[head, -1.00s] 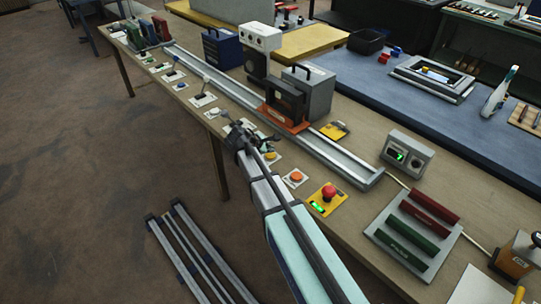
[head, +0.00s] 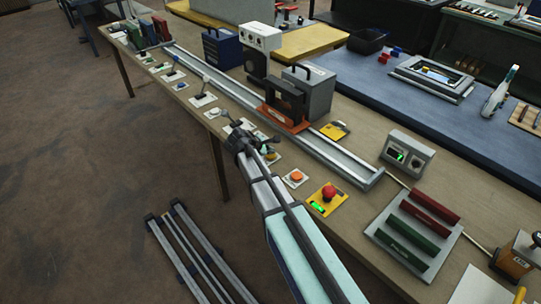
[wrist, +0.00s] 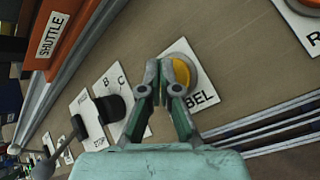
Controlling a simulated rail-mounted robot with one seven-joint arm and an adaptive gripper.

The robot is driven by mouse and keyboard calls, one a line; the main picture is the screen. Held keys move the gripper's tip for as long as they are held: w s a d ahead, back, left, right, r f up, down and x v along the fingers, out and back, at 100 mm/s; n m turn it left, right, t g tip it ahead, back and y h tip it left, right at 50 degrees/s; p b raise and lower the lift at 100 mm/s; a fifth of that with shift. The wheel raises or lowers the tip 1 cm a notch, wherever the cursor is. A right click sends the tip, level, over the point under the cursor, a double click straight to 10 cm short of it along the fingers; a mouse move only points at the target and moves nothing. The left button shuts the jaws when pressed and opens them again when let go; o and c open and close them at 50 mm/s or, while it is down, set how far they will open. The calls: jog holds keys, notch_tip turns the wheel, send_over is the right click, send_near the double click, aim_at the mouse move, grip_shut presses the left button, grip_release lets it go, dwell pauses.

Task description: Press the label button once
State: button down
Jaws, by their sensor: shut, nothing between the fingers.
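The label button is a round yellow button in a grey ring on a white plate; the wrist view shows the button (wrist: 182,73) and the plate (wrist: 207,90), with the letters "BEL" visible. My gripper (wrist: 161,68) is shut and empty. Its fingertips appear right beside the left side of the yellow button and cover part of it. I cannot tell whether they touch it. In the head view my gripper (head: 262,139) is over the front strip of the bench, close to the button's plate, which my arm partly hides.
An orange button (head: 296,176) and a red emergency-type button (head: 328,192) sit to the right. A black-knobbed switch on a "B C" plate (wrist: 117,108) lies left of my gripper. The orange shuttle (head: 283,118) stands on the rail behind.

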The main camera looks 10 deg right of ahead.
aim_at(270, 156)
jog(key=shift+f, duration=0.4)
dwell(0.5)
jog(key=shift+r, duration=0.1)
jog(key=shift+r+p, duration=0.45)
jog(key=shift+r, duration=0.3)
jog(key=shift+r, duration=0.1)
jog(key=shift+r+p, duration=1.55)
jog(key=shift+r, duration=0.9)
